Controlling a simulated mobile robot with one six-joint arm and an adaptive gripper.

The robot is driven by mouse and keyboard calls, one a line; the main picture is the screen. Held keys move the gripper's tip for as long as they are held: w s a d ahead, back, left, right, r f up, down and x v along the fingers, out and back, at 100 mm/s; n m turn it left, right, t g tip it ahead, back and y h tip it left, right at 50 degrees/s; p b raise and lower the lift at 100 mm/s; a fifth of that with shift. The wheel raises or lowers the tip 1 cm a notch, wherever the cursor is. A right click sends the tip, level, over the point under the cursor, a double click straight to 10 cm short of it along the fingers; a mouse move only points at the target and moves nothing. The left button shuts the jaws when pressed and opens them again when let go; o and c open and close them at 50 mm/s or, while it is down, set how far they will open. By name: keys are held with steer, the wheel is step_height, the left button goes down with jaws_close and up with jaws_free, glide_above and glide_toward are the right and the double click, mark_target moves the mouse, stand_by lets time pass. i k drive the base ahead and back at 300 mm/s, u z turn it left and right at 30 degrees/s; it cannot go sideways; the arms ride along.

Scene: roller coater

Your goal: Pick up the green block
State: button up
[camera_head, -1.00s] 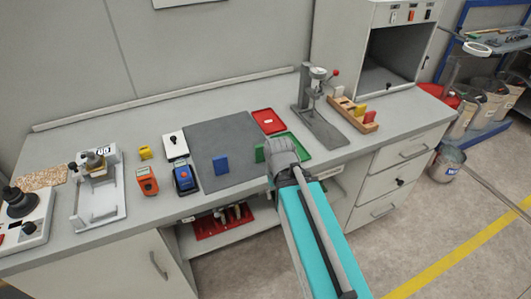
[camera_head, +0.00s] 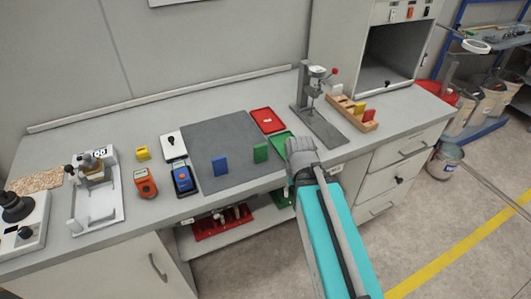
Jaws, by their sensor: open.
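The green block (camera_head: 261,152) stands upright on the right part of the dark grey mat (camera_head: 215,133), fully in view. A blue block (camera_head: 220,165) stands to its left on the same mat. My gripper (camera_head: 297,148) is to the right of the green block, over the green tray, apart from the block and holding nothing that I can see. Its fingers are small and partly hidden by my own wrist.
A red tray (camera_head: 267,121) lies behind the green tray (camera_head: 281,138), which my gripper partly covers. A press stand (camera_head: 318,115) and a wooden rack (camera_head: 352,115) stand to the right. Orange (camera_head: 145,183) and blue (camera_head: 183,179) meters lie left of the mat.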

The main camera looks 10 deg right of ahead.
mark_target(261, 150)
steer(key=z, duration=0.05)
steer(key=k, duration=1.4)
steer(key=u, duration=0.6)
steer(key=i, duration=1)
